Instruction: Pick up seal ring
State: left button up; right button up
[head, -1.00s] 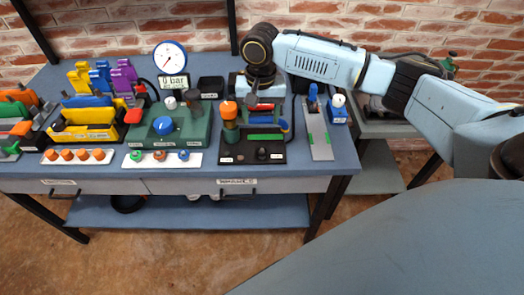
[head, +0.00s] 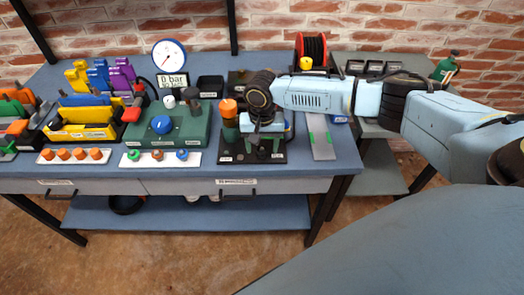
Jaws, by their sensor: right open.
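No label I can read marks a seal ring. Small round pieces in green, red-brown and blue stand on a white strip (head: 160,158) at the bench's front edge; one may be it, but they are too small to tell. My right gripper (head: 263,152) points down, open, over the right part of a black tray (head: 237,158). The small dark round piece on that tray is mostly hidden by the fingers; whether they touch it I cannot tell. An orange-topped green bottle (head: 229,128) stands just left of the gripper. My left gripper is not in view.
A green box with a blue knob (head: 163,125) and a pressure gauge (head: 169,56) stand left of the tray. A grey sloped plate (head: 319,140) lies to its right. A red reel (head: 311,50) stands behind my arm.

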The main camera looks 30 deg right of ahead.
jog(key=c, duration=1)
notch_tip(320, 180, up, 10)
jog(key=shift+r+p, duration=0.1)
jog(key=shift+p, duration=0.7)
jog(key=shift+c, duration=0.2)
